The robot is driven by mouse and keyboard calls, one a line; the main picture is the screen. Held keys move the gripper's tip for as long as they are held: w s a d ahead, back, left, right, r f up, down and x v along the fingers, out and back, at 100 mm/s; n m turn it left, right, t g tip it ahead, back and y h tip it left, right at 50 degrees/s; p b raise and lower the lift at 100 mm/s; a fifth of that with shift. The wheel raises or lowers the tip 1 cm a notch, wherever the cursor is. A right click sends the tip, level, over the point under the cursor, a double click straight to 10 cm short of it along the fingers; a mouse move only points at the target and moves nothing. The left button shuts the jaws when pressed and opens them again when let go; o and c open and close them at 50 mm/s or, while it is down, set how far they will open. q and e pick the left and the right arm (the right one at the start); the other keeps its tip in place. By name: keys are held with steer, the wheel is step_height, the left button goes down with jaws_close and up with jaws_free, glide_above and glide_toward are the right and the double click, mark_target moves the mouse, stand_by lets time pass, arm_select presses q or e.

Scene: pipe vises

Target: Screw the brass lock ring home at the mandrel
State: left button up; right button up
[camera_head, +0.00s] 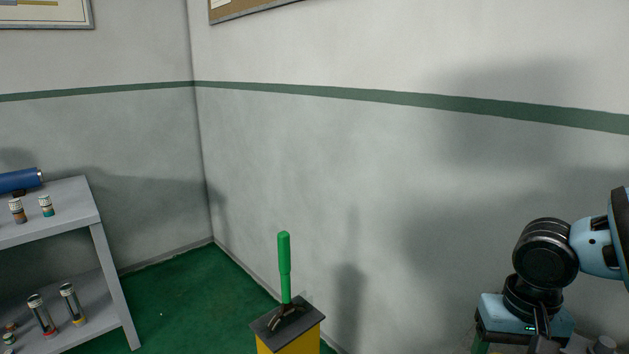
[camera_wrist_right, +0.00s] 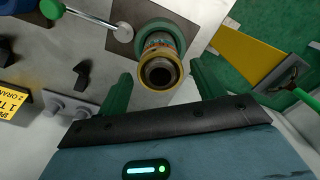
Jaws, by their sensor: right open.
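The brass lock ring (camera_wrist_right: 175,83) shows in the right wrist view as a yellow-gold rim around the end of the mandrel (camera_wrist_right: 160,64), which has a dark open bore. A coloured, marked band lies behind the rim, and a green collar surrounds its base. How far the ring is threaded I cannot tell. My right gripper (camera_wrist_right: 160,73) is open, its green fingers on either side of the ring with visible gaps. In the head view the right wrist is at the lower right; the mandrel and ring are not visible there. My left gripper is not in view.
A grey panel (camera_wrist_right: 30,70) with dark knobs and a yellow label lies left of the mandrel. A grey shelf (camera_head: 85,205) with several small containers is at the left. Green floor between them is clear.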

steer(key=n, duration=0.4)
steer(key=shift+n, duration=0.3)
steer(key=n, duration=0.5)
steer(key=shift+c, duration=0.3)
steer(key=c, duration=1)
steer(key=shift+o, duration=0.2)
steer(key=m, duration=0.9)
steer(key=shift+m, duration=0.4)
steer(key=m, duration=0.4)
steer(key=shift+m, duration=0.3)
